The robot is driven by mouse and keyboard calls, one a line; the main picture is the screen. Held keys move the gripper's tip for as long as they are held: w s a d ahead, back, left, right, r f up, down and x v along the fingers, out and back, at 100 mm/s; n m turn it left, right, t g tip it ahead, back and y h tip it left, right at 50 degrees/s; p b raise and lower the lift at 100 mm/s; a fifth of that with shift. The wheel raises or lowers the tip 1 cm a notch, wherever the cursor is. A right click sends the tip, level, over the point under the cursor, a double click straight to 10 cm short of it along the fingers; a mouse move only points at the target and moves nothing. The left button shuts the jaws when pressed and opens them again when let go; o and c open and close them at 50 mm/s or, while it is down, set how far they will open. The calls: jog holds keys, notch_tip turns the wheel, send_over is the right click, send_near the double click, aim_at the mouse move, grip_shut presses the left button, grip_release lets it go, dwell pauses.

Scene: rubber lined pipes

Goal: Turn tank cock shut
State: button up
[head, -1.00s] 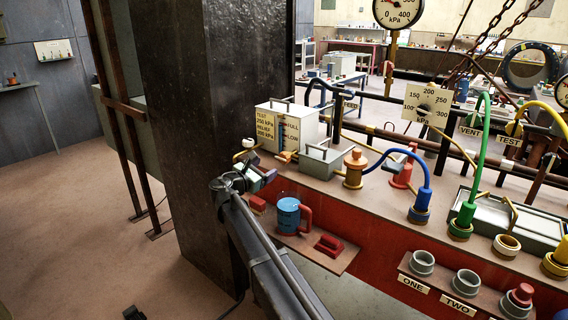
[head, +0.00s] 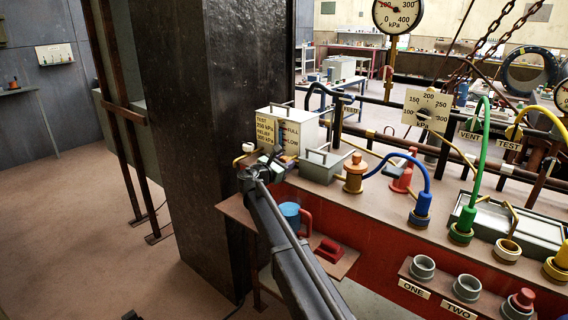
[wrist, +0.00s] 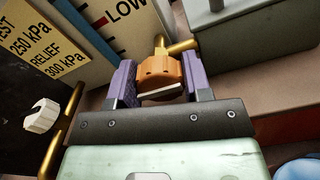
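The tank (head: 304,122) is a pale box with a FULL/LOW gauge and a TEST/RELIEF label, at the back of the bench in the head view. Its orange cock (wrist: 160,70) sits on a brass pipe below the LOW mark in the wrist view, with a pale bar across its near face. My gripper (wrist: 158,66) has its purple fingers on either side of the cock handle. I cannot tell whether both fingers press on it. In the head view my gripper (head: 268,160) is at the tank's lower front, and the cock is mostly hidden there.
A white knob (wrist: 42,115) on a brass pipe is left of my gripper. A grey lidded box (head: 325,164) stands close to the right. A dark column (head: 195,140) stands left.

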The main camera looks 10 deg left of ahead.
jog(key=c, duration=0.4)
jog(key=shift+o, duration=0.2)
jog(key=shift+m, duration=0.3)
jog(key=m, duration=0.8)
jog(key=shift+d+f, duration=0.1)
jog(key=m, duration=0.4)
jog(key=shift+s+m, duration=0.1)
jog(key=shift+m, duration=0.2)
jog(key=m, duration=0.4)
jog(key=shift+f+m, duration=0.1)
jog(key=shift+m, duration=0.3)
